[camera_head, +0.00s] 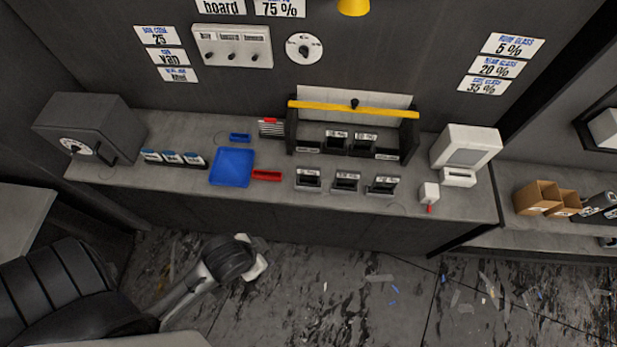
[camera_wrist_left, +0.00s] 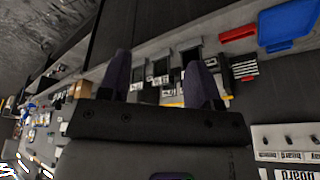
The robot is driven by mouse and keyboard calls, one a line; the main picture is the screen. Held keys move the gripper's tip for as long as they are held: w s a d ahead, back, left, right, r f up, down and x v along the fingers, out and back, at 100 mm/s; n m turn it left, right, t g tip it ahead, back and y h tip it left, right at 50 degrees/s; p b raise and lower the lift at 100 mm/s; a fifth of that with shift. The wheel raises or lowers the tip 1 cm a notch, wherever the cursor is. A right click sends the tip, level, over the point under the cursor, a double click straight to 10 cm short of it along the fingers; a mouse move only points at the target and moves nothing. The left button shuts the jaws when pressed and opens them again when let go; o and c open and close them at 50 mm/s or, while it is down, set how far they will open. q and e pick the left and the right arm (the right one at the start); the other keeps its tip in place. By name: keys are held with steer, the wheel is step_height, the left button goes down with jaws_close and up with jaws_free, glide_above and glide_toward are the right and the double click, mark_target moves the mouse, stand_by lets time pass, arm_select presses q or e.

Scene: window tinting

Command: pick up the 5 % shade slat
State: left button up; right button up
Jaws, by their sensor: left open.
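Three small dark slats with pale labels stand in grey holders along the front of the bench: a left one (camera_head: 308,178), a middle one (camera_head: 346,181) and a right one (camera_head: 383,186). Two more dark labelled pieces (camera_head: 336,139) (camera_head: 365,143) stand in the black rack behind. The labels are too small to tell which is the 5 % shade. My left gripper (camera_head: 260,262) is in front of the bench, left of the slats and apart from them. In the left wrist view its fingers (camera_wrist_left: 158,82) are spread and empty, with the dark pieces beyond. My right gripper is not in view.
A yellow bar (camera_head: 353,109) spans the black rack. Left of the slats lie a red strip (camera_head: 267,175) and a blue tray (camera_head: 231,167). A small white device (camera_head: 429,193) and a white boxy machine (camera_head: 467,147) stand to the right.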

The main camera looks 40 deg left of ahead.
arm_select(q)
steer(key=o, duration=0.8)
steer(key=shift+d, duration=0.2)
steer(key=shift+a, duration=0.1)
